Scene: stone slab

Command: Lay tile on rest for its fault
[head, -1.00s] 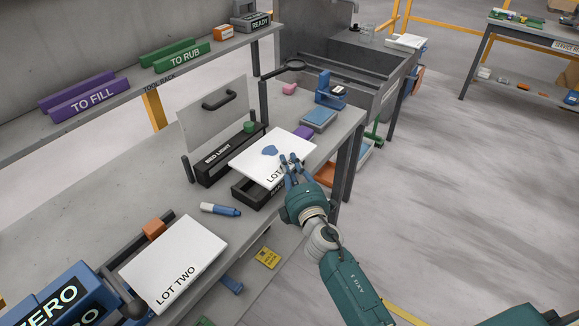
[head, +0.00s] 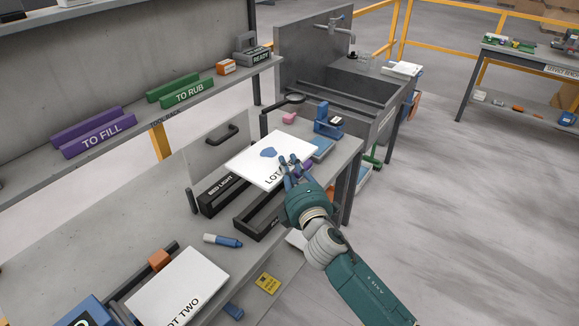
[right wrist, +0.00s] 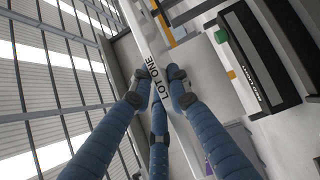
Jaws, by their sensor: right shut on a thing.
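A white tile marked LOT ONE (head: 250,165), with a blue patch on its face, is held in my right gripper (head: 290,168) by its near right edge. It is tilted above the bench, and its lettering is partly covered by the fingers. In the right wrist view the fingers close on the lettered edge of the tile (right wrist: 152,62). On the rack shelf are a purple rest labelled TO FILL (head: 95,138), a green rest labelled TO RUB (head: 187,94) and a grey rest labelled READY (head: 256,53). My left gripper is out of view.
A second white tile, LOT TWO (head: 185,285), lies at the near left of the bench. A blue-and-white marker (head: 222,240), a black bed-light unit (head: 212,198) and an open dark tray (head: 245,222) are below the held tile. A sink (head: 375,85) stands beyond.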

